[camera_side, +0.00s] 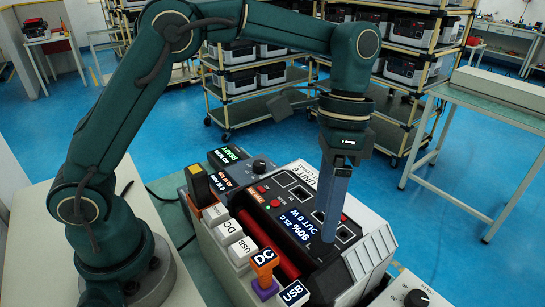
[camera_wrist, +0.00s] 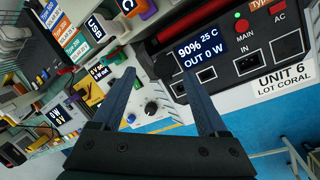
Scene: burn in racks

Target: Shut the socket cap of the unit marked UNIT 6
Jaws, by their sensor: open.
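The unit marked UNIT 6 (camera_side: 372,228) stands in the middle of the side view, its control panel facing up. Its white label (camera_wrist: 285,80) and its lit display (camera_wrist: 202,48), reading 90% and OUT 0 W, show in the wrist view. Dark square sockets (camera_wrist: 247,64) lie beside the display. A small dark piece (camera_wrist: 163,66) at the panel's edge shows between my fingertips; I cannot tell whether it is the socket cap. My gripper (camera_wrist: 158,58) is open and points down at the panel, near the display. In the side view its fingers (camera_side: 329,238) overlap, hiding part of the panel.
A red cylindrical bar (camera_side: 275,247) runs along the unit. White USB and DC blocks (camera_side: 228,232) stand left of it, with an orange DC piece (camera_side: 265,260) in front. A box with a knob (camera_side: 415,298) is at lower right. Shelving racks (camera_side: 405,75) stand behind, across the blue floor.

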